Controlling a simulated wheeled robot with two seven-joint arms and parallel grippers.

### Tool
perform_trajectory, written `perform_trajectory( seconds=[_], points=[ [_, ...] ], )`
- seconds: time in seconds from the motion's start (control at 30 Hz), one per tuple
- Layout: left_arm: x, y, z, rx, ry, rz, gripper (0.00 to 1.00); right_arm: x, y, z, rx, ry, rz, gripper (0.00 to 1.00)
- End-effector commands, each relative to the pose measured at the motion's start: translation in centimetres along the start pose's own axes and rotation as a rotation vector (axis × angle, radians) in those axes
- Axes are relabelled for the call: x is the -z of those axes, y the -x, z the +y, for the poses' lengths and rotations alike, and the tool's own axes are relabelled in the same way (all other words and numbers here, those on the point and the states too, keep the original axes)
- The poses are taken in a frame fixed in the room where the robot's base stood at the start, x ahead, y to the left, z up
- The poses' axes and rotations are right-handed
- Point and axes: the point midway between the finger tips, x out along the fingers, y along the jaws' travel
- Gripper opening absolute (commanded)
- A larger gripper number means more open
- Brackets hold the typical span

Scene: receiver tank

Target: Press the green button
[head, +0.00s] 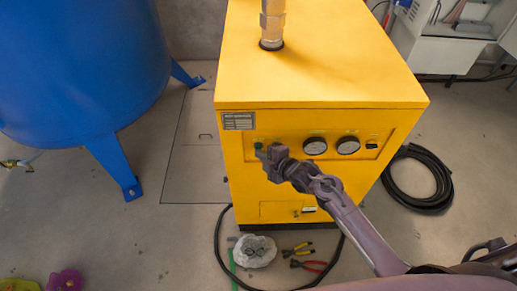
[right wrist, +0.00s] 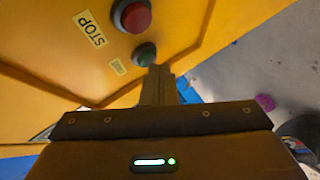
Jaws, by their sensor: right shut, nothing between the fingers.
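The green button (right wrist: 146,54) is on the front panel of the yellow machine (head: 320,60). In the head view the green button (head: 258,146) shows at the panel's left side, just beyond my right gripper. A red button (right wrist: 133,15) with a STOP label (right wrist: 90,29) sits beside it in the right wrist view. My right gripper (head: 262,154) is shut and empty. In the right wrist view its fingertips (right wrist: 159,70) are right at the edge of the green button; I cannot tell whether they touch it. My left gripper is not in view.
A blue tank (head: 75,65) on legs stands at the left. Two gauges (head: 315,146) are on the panel to the right of my gripper. A black hose (head: 425,180) lies coiled at the right. Pliers (head: 308,265) and a whitish lump (head: 255,251) lie on the floor in front.

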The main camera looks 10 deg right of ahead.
Motion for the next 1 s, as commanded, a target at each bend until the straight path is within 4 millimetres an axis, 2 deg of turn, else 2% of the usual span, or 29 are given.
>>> perform_trajectory(
  seconds=[0.63, 1.0],
  points=[
    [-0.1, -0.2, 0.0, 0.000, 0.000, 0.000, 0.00, -0.2, -0.3, 0.2, 0.000, 0.000, -0.001, 0.00],
    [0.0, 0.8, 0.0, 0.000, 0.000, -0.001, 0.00, 0.6, 0.9, -0.5, 0.000, 0.000, 0.000, 0.00]
  ],
)
